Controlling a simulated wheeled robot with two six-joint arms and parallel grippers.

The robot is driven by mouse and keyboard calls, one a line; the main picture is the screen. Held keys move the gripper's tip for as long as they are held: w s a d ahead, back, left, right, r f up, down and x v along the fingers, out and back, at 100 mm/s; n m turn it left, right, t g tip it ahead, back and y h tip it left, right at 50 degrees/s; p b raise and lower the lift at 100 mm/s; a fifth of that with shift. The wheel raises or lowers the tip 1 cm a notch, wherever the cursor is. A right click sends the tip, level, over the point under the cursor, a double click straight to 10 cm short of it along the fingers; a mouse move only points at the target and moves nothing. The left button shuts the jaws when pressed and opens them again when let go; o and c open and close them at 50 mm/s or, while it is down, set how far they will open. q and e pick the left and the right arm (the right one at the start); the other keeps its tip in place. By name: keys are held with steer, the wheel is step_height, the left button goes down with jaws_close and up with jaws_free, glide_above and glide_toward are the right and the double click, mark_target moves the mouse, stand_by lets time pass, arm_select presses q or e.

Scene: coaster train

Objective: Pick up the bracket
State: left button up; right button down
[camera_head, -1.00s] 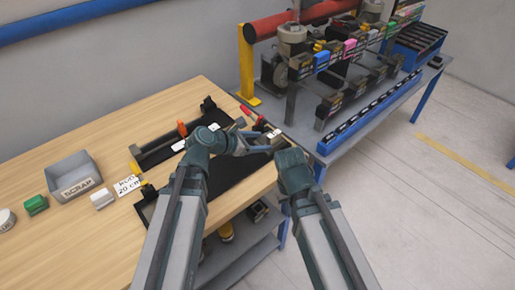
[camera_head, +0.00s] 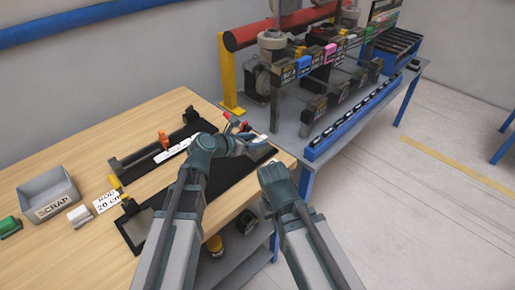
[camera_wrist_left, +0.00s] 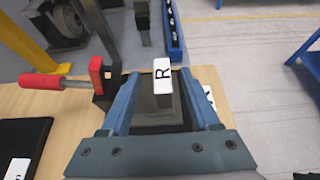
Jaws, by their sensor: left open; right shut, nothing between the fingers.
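My left gripper (camera_head: 258,150) reaches over the right end of the bench in the head view. In the left wrist view its two blue fingers (camera_wrist_left: 160,88) are open. A grey piece with a white label marked R (camera_wrist_left: 162,70) shows between the fingers, apparently untouched. I cannot tell for certain whether this piece is the bracket. In the head view the left gripper and wrist hide most of that spot. My right gripper (camera_head: 277,178) is lower, near the bench's front right corner. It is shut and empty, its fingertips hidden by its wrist.
A red-handled clamp (camera_wrist_left: 60,78) stands close left of the left fingers. A black fixture (camera_head: 145,158) lies on the wooden bench (camera_head: 60,245), with a grey scrap bin (camera_head: 72,198) at left. A rack of parts (camera_head: 310,90) stands beyond the bench.

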mark_target(266, 138)
arm_select(q)
steer(key=b+x, duration=0.2)
steer(key=x, duration=0.3)
steer(key=shift+w+d, duration=0.1)
steer(key=shift+d, duration=0.1)
jaws_close()
stand_by(1.4)
